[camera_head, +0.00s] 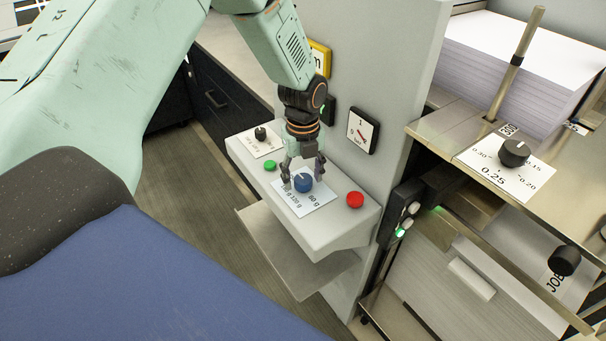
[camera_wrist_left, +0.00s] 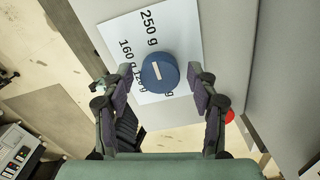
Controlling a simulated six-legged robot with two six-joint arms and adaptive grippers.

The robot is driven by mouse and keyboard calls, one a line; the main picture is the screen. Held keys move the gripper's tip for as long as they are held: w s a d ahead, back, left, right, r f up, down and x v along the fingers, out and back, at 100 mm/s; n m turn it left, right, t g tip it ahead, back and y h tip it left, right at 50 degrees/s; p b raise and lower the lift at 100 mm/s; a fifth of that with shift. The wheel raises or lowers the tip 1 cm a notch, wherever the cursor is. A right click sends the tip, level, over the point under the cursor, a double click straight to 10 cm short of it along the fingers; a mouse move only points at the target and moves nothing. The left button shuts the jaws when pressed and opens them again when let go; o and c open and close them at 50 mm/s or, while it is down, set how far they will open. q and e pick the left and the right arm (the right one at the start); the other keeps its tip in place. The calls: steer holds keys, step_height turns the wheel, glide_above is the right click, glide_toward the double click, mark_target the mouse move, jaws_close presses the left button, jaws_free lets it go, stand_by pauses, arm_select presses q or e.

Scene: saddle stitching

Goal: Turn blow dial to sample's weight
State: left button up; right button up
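The blue dial (camera_head: 303,183) with a white pointer line sits on a white label card (camera_head: 312,203) on the grey control ledge. In the left wrist view, the dial (camera_wrist_left: 160,72) is surrounded by printed weights; 250 g and 160 g are readable, others are partly hidden. Its short white line lies nearly along the picture's vertical, slightly tilted. My left gripper (camera_head: 303,173) points down over the dial. Its fingers are spread on either side of it, with gaps visible in the wrist view (camera_wrist_left: 157,82). My right gripper is in neither view.
On the ledge are a red button (camera_head: 355,200), a green button (camera_head: 270,166) and a small black knob (camera_head: 260,133). A gauge (camera_head: 363,130) is on the panel. At right, a black dial (camera_head: 514,153) sits near a paper stack (camera_head: 515,60).

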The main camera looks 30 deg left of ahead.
mark_target(303, 179)
arm_select(q)
step_height(303, 179, up, 12)
stand_by(0.7)
steer(key=shift+s+f, duration=0.1)
stand_by(0.5)
